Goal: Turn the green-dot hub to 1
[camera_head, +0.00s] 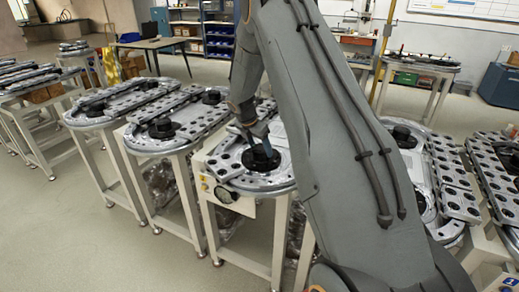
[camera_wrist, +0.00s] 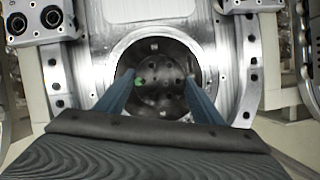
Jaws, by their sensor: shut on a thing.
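The green-dot hub (camera_wrist: 160,85) is a round black piece with several holes, set in a round opening in the metal plate. Its green dot (camera_wrist: 139,84) shows on the left part of its face in the wrist view. The hub also shows in the head view (camera_head: 261,158), on the near end of the middle track table. My gripper (camera_wrist: 160,98) has its two blue-grey fingers on either side of the hub, shut on it.
Similar track tables with black hubs (camera_head: 162,128) stand close on both sides. The grey floor (camera_head: 80,235) is clear at the left front.

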